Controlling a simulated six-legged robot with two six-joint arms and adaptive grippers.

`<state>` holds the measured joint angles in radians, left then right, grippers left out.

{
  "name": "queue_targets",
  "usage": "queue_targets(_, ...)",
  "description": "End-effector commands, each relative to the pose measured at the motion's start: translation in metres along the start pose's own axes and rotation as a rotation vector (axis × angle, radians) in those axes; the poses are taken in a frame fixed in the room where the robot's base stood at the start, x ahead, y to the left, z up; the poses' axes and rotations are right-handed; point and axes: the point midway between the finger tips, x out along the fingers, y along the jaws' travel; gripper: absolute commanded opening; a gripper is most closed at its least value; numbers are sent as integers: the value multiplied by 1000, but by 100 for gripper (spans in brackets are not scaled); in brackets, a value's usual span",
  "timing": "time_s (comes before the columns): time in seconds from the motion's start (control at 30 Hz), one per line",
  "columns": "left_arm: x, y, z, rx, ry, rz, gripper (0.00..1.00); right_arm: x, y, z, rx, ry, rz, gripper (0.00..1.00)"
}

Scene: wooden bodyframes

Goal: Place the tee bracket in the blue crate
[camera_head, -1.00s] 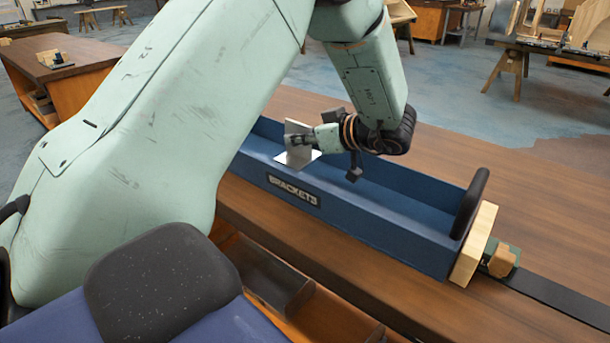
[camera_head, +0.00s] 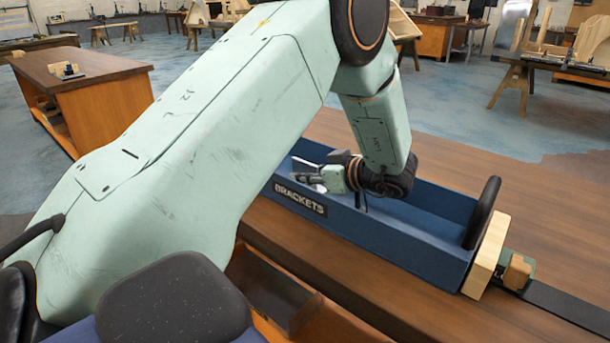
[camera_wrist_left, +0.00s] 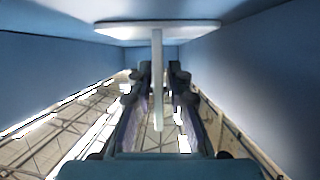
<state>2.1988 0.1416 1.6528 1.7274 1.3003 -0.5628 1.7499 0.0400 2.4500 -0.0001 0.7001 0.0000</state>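The blue crate (camera_head: 395,230) is a long open box labelled BRACKETS, lying on a wooden bench. My left gripper (camera_head: 306,174) reaches into its far-left part in the head view, low behind the near wall. The tee bracket (camera_head: 320,188) shows only as a pale sliver there, mostly hidden by the crate wall and my gripper. In the left wrist view the white tee bracket (camera_wrist_left: 157,85) has its wide plate across the top and its thin stem between my left fingers (camera_wrist_left: 160,78). Blue crate walls (camera_wrist_left: 50,65) surround it. The fingers appear shut on the stem. My right gripper is not in view.
The wooden bench (camera_head: 450,160) behind the crate is clear. Other workbenches (camera_head: 85,85) stand farther off.

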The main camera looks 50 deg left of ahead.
Motion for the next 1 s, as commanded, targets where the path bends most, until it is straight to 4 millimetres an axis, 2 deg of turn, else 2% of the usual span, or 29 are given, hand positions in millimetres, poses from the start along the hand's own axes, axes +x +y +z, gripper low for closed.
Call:
queue_targets(0.1,0,0,0,0,0,0,30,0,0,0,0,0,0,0)
queue_targets(0.47,-5,0,-2,1,1,1,30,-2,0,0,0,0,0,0)
queue_targets(0.57,-18,1,-3,1,3,4,30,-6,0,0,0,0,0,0)
queue_targets(0.8,-68,1,-4,-1,3,5,30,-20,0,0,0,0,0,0)
queue_targets(1.0,-102,1,-3,0,2,3,30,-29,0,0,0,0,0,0)
